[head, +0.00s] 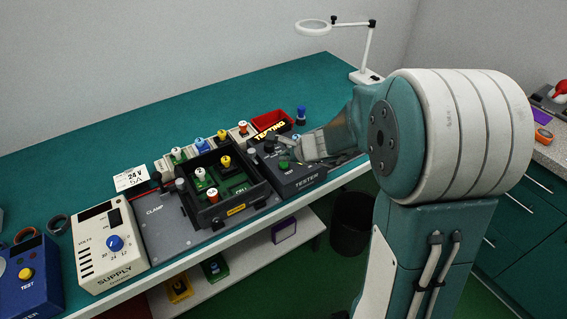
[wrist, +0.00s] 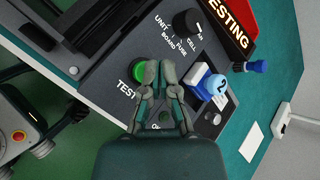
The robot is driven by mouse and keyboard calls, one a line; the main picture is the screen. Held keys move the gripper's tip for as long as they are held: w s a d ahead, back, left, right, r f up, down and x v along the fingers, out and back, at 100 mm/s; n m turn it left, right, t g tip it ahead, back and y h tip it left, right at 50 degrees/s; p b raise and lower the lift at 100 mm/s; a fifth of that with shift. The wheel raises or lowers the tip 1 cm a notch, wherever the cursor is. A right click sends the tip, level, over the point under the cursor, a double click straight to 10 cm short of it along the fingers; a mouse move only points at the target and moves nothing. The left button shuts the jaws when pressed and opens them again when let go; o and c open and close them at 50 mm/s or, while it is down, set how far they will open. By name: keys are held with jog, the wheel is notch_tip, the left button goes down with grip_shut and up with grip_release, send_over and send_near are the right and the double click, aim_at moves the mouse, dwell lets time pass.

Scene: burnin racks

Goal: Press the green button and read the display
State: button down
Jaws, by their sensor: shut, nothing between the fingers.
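The dark grey tester (head: 310,179) stands at the right end of the bench's equipment row. Its green button (head: 284,165) also shows in the wrist view (wrist: 139,74), bright green beside the word TEST. My gripper (wrist: 153,68) is shut and empty, with its fingertips at the button's right edge and partly covering it. I cannot tell whether they touch it. The tester's display (wrist: 229,20) reads TESTING in yellow letters, and it also shows in the head view (head: 269,131). A black selector knob (wrist: 187,22) sits between the display and the button.
A blue-and-white block marked 2 (wrist: 210,85) lies close right of my fingers. A blue peg (head: 301,113) and a red bin (head: 272,121) stand behind the tester. The clamp fixture (head: 170,214) and supply (head: 104,250) are to the left.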

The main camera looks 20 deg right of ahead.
aim_at(286, 164)
jog(key=shift+r, duration=0.25)
jog(key=shift+r, duration=2.45)
jog(key=s+a+r+n+g, duration=0.1)
jog(key=s+a+r+n, duration=0.15)
jog(key=s+n, duration=0.4)
jog(key=s+a+r+n+g, duration=0.1)
jog(key=s+a+r+n, duration=0.1)
jog(key=s+r+n, duration=0.4)
jog(key=s+d+n+h, duration=0.2)
jog(key=s+n, duration=0.2)
jog(key=s, duration=0.3)
jog(key=s+d+n+h, duration=0.2)
jog(key=s+n, duration=0.2)
jog(key=s, duration=0.3)
jog(key=shift+s+f+h, duration=0.3)
jog(key=shift+s+f, duration=0.1)
jog(key=shift+f, duration=0.05)
jog(key=shift+n, duration=0.25)
dwell(2.0)
